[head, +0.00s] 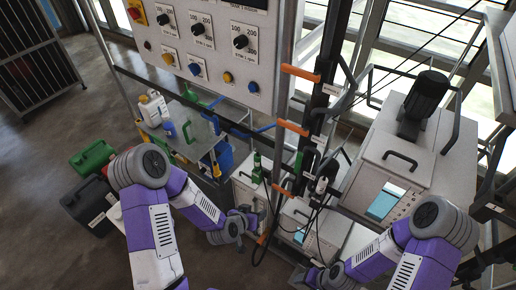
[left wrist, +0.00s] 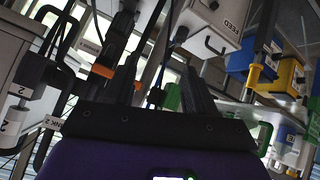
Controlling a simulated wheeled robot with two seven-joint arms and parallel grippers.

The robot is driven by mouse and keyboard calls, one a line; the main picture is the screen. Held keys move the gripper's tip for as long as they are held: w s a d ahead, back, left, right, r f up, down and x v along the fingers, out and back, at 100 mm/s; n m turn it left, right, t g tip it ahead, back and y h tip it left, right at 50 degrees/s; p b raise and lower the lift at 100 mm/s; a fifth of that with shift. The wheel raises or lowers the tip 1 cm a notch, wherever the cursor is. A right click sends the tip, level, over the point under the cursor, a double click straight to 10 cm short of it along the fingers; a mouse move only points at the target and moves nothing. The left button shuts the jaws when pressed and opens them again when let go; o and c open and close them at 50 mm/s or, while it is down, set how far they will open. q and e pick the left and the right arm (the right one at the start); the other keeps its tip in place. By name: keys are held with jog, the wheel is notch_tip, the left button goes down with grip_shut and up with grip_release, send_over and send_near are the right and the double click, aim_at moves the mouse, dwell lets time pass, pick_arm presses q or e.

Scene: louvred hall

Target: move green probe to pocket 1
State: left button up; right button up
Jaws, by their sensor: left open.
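The green probe (head: 257,168) stands upright in the head view, by the white cabinets right of the small bench, with a dark cable near it. In the left wrist view a green piece (left wrist: 172,97), which looks like the probe, shows between my fingers, partly hidden. My left gripper (left wrist: 162,85) is open, with its two dark fingers apart; in the head view it is small and lies below the probe. A white-bodied probe (head: 322,185) stands farther right. I cannot make out which pocket is number 1. My right gripper is too small and dark to judge.
A control panel with knobs (head: 205,45) hangs above the bench (head: 190,135), which holds a white jug (head: 153,108). Orange-tipped bars (head: 300,73) and loose cables crowd the space beside the cabinet (head: 390,160). A green canister (head: 92,158) stands left.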

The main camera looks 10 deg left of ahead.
aim_at(256, 163)
pick_arm(q)
jog(key=w+a+r+m+t+y+p, duration=0.1)
jog(key=w+a+r+t+p, duration=0.15)
jog(key=r, duration=0.45)
jog(key=w+a+r+t+y+p, duration=0.1)
jog(key=w+r+t, duration=0.1)
jog(key=w+r, duration=0.35)
jog(key=x, duration=0.3)
jog(key=shift+b, duration=0.4)
jog(key=b+x, duration=0.2)
jog(key=x, duration=0.1)
jog(key=shift+w+f, duration=0.1)
jog(key=shift+w, duration=0.05)
jog(key=shift+b+x, duration=0.35)
jog(key=shift+x, duration=0.4)
pick_arm(e)
jog(key=shift+w+r, duration=0.1)
jog(key=shift+r, duration=0.55)
pick_arm(q)
jog(key=shift+b, duration=0.35)
grip_shut()
pick_arm(e)
jog(key=shift+f, duration=0.3)
